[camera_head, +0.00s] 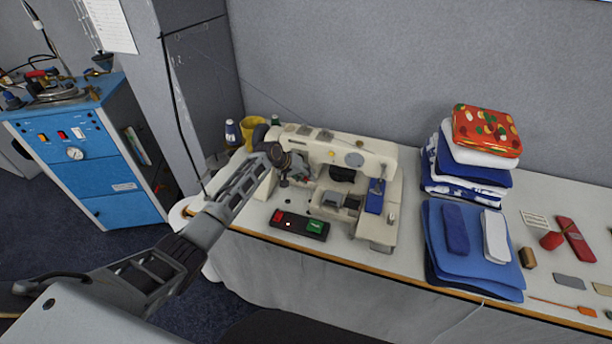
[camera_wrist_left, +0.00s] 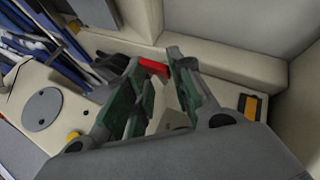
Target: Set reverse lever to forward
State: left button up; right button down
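The cream sewing machine (camera_head: 330,150) stands on the cloth table. My left gripper (camera_head: 291,166) is at the left end of its head, near its front face. In the left wrist view my left gripper (camera_wrist_left: 154,61) has its two green-padded fingers apart. A small red piece (camera_wrist_left: 152,66) shows in the gap between the fingertips. It may be the tip of the reverse lever; I cannot tell whether the fingers touch it. The lever's body and its setting are hidden by the fingers. My right gripper is not in view.
A switch box with red and green buttons (camera_head: 300,225) lies in front of the machine. Folded cloths (camera_head: 471,260) are stacked to the right. A yellow cup (camera_head: 252,130) stands behind my left arm. A blue cabinet (camera_head: 75,150) stands at left.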

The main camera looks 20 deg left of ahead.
pick_arm(q)
jog(key=o, duration=0.4)
jog(key=shift+v, duration=6)
